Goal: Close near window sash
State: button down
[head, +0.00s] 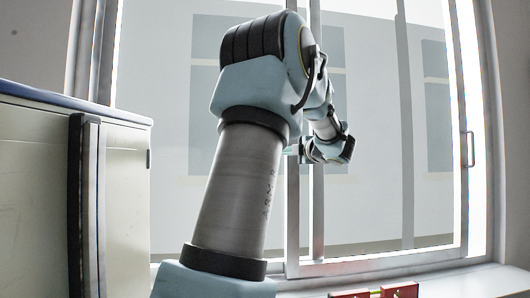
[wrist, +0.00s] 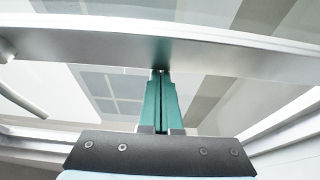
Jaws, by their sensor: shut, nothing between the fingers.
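The window sash (head: 292,215) shows in the head view as a light metal frame right of my arm, with upright stiles and a bottom rail. A handle (head: 467,150) sits on the upright at the right. My gripper (head: 292,150) is beside the left stile, partly hidden behind my arm. In the wrist view its teal fingers (wrist: 160,75) are together and empty. Their tips are at a metal bar of the window (wrist: 230,62) that crosses the picture. I cannot tell whether they touch it.
A pale cabinet (head: 45,170) with a blue top edge stands at the left. A red object (head: 400,290) with a yellow-green part lies at the bottom near the white sill (head: 480,280). A grey building with dark windows shows outside.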

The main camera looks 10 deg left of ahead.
jog(key=w+d+p, duration=0.1)
jog(key=w+d, duration=0.1)
jog(key=d, duration=0.7)
jog(key=shift+w, duration=0.4)
jog(key=shift+a, duration=0.15)
